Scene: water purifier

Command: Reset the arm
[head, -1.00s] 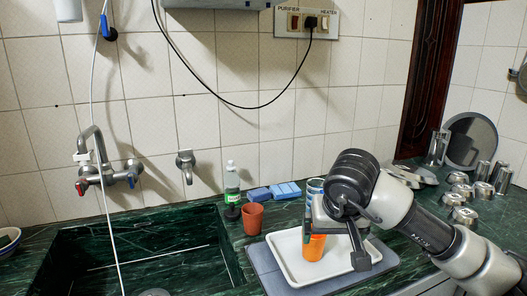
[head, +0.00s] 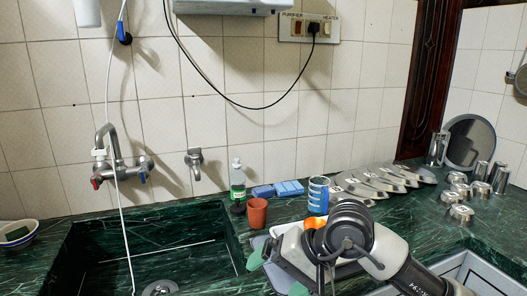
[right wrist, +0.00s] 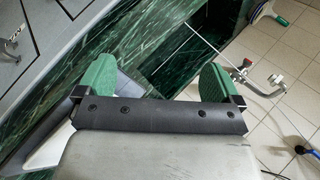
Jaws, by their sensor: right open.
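My right arm reaches in from the right in the head view. Its gripper (head: 277,272) is in the lower middle of that view, in front of the counter by the sink. In the right wrist view the two green-padded fingers (right wrist: 158,78) stand wide apart with nothing between them. An orange cup (head: 315,222) shows only in part behind my arm. The tray under it is mostly hidden by my arm. My left gripper is not in view.
The green sink (head: 150,250) is on the left. A brown cup (head: 257,212), a bottle (head: 237,182), blue sponges (head: 289,188) and a blue-striped cup (head: 318,193) stand along the back. Steel cups (head: 461,214) are at the right. A white cord (head: 121,225) hangs over the sink.

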